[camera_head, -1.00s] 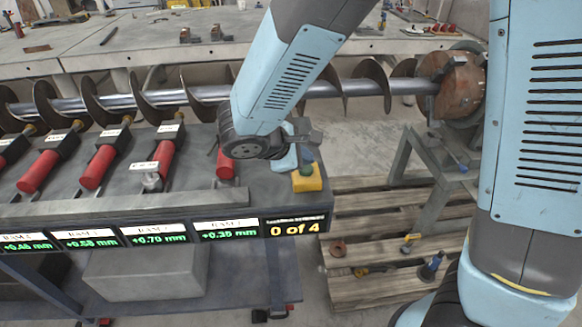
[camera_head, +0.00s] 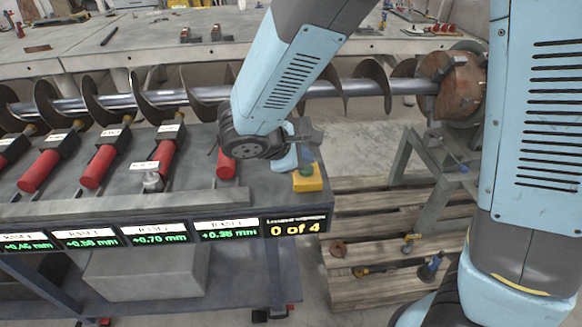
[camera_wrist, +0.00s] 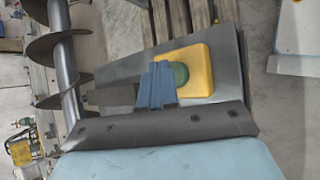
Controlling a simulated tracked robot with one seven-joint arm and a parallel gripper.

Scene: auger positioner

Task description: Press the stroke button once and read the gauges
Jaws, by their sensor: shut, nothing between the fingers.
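The stroke button is a green button (camera_wrist: 179,74) on a yellow box (camera_head: 309,180) at the right end of the bench, and the yellow box also shows in the wrist view (camera_wrist: 194,66). My gripper (camera_head: 306,158) is shut and empty above the button. In the wrist view its blue fingertips (camera_wrist: 160,70) are beside the button and partly cover it; I cannot tell whether they touch. The gauges are lit displays on the bench front: one reads +0.35 mm (camera_head: 229,234), one +0.70 mm (camera_head: 161,239). Those farther left are small and slanted. The counter display (camera_head: 296,228) reads 0 of 4.
Several red cylinders (camera_head: 98,167) lie on the bench below a long steel auger (camera_head: 208,95). A short metal fitting (camera_head: 151,181) stands among them. A wooden pallet (camera_head: 372,292) with loose tools is on the floor to the right.

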